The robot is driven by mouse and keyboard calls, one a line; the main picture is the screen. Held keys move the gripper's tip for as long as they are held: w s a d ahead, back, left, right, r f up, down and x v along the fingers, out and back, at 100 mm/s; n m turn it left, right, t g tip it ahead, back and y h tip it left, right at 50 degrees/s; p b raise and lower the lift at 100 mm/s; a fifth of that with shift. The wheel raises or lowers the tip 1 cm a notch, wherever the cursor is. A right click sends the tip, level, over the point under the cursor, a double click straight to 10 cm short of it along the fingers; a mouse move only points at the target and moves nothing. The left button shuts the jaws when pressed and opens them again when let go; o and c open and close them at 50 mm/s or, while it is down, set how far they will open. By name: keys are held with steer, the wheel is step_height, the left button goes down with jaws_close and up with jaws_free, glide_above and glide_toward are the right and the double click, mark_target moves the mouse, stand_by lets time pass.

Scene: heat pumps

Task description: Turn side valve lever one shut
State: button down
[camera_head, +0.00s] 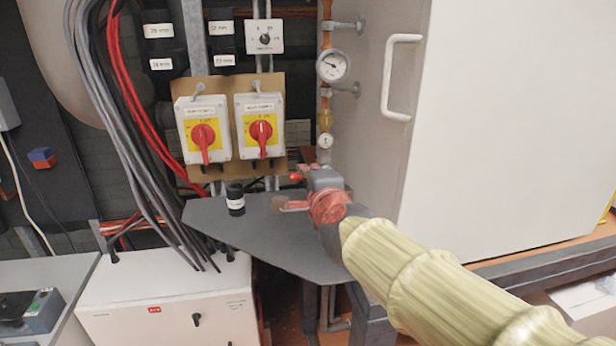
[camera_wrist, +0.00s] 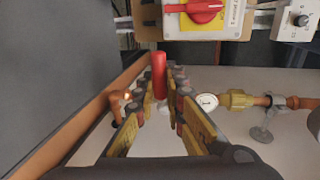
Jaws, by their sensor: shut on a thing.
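The red side valve lever (camera_wrist: 159,75) shows in the wrist view as a narrow red bar between the two fingers of my gripper (camera_wrist: 160,90). The yellow-padded fingers are closed in on it from both sides, with its far end showing past them. In the head view my arm comes in from the lower right and ends near the copper pipe, below the small gauge. A small red tip (camera_head: 296,178) shows there beside my gripper. Most of the valve body is hidden behind my wrist and fingers.
A pressure gauge (camera_head: 333,66) is on the pipe above. A white cabinet (camera_head: 510,110) stands close on the right. A grey plate (camera_head: 260,238) lies below, bearing a black cylinder (camera_head: 235,199).

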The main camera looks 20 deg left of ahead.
steer(key=c, duration=1.9)
jaws_free()
steer(key=shift+s, duration=0.1)
steer(key=v, duration=1.1)
steer(key=shift+s+d+r, duration=0.1)
steer(key=shift+s+d, duration=0.15)
steer(key=shift+s, duration=0.05)
steer(key=shift+c, duration=1.3)
steer(key=shift+d, duration=0.1)
steer(key=d+f+p+v, duration=0.1)
steer(key=f+p+v, duration=0.2)
steer(key=p+v, duration=0.6)
steer(key=v, duration=0.6)
steer(key=shift+s, duration=0.2)
